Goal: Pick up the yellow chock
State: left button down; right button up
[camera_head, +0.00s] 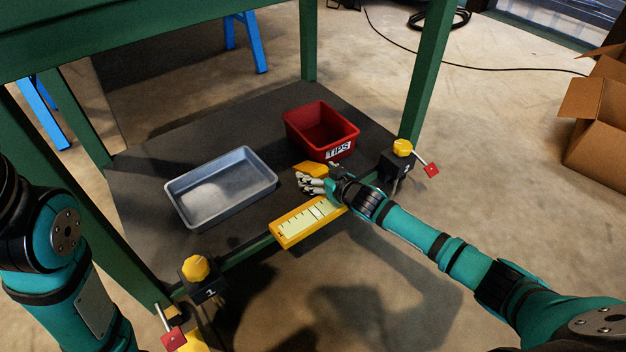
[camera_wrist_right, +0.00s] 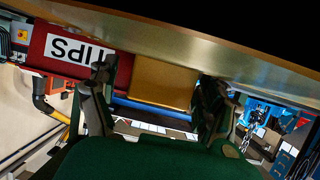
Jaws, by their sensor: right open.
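The yellow chock (camera_head: 309,168) lies on the dark lower shelf, just in front of the red bin. My right gripper (camera_head: 306,183) is open and low over the shelf, close on the near side of the chock, and partly covers it in the head view. In the right wrist view the chock (camera_wrist_right: 160,82) appears between the two spread fingers (camera_wrist_right: 160,95). I cannot tell whether either finger touches it. My left arm shows at the left edge of the head view, but its gripper is out of frame.
The red TIPS bin (camera_head: 350,136) stands right behind the chock. A grey metal tray (camera_head: 264,190) sits to the left. Black clamps with yellow knobs (camera_head: 195,268) (camera_head: 402,147) and a yellow scale plate (camera_head: 291,228) line the front edge. A green table top and legs (camera_head: 425,75) enclose the shelf.

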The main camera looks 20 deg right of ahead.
jog(key=c, duration=1.5)
jog(key=shift+r, duration=0.1)
jog(key=shift+r, duration=0.1)
jog(key=shift+c, duration=0.2)
